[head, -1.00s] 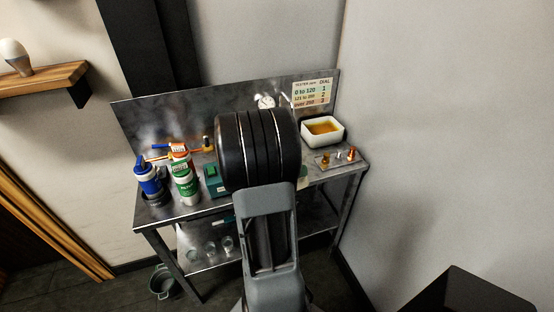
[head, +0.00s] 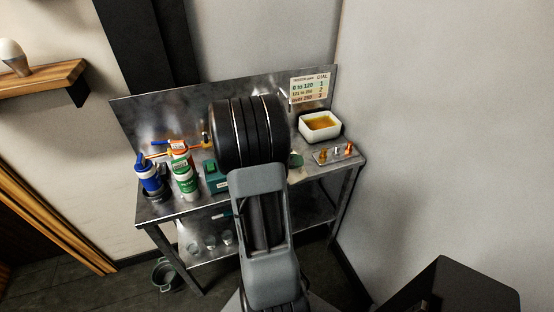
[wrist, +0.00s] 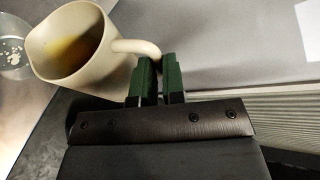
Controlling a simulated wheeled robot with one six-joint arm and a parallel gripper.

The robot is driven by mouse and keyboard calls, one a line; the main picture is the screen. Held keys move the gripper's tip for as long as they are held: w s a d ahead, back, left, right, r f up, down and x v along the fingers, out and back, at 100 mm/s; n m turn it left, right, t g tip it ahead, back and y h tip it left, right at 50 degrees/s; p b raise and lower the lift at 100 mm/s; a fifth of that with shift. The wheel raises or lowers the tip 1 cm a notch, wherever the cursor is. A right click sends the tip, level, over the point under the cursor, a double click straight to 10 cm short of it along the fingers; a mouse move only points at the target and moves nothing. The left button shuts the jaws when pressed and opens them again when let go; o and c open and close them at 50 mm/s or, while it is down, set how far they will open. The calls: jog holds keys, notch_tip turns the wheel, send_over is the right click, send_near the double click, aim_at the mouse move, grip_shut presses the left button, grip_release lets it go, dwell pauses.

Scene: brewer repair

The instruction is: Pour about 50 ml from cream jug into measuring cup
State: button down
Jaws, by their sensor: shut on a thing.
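The cream jug (wrist: 63,45) is an off-white vessel with a loop handle, at the upper left of the wrist view. A yellow-brown tint shows inside it; its level is hard to tell. My gripper (wrist: 158,78) has green fingertips, shut on the jug's handle. A clear round vessel (wrist: 12,52), probably the measuring cup, is cut off at the left edge beside the jug's lip, with white patches inside. No stream of liquid is visible. In the head view my arm hides the jug and the gripper.
The steel bench (head: 160,212) holds blue (head: 149,178) and green-white (head: 185,180) containers at left. A white tub of amber content (head: 320,127) and small fittings (head: 337,154) stand at right. Glasses (head: 210,241) sit on the lower shelf. A wall closes the right side.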

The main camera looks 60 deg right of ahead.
aim_at(302, 171)
jog(key=shift+w+d+r+n+g+p, duration=0.15)
jog(key=shift+w+r+n+g+p, duration=0.2)
jog(key=shift+w+r+n+p, duration=0.2)
jog(key=shift+w+d+r+n+g+p, duration=0.15)
jog(key=shift+w+r+n+g+p, duration=0.25)
jog(key=shift+r+p, duration=0.2)
dwell(2.8)
jog(key=s+f+m+b, duration=0.1)
jog(key=b, duration=0.1)
jog(key=s+f+m+t+b, duration=0.1)
jog(key=f, duration=0.1)
jog(key=s+a+f+m+t+b, duration=0.1)
jog(key=b, duration=0.1)
jog(key=shift+f+t+b, duration=0.25)
jog(key=shift+f+b, duration=0.1)
jog(key=shift+s+a, duration=0.1)
jog(key=shift+a, duration=0.05)
jog(key=shift+w+r, duration=0.1)
jog(key=shift+w, duration=0.1)
jog(key=shift+s+f+m+t+b, duration=0.35)
jog(key=shift+s+m+t+b, duration=0.1)
jog(key=shift+b, duration=0.1)
dwell(0.7)
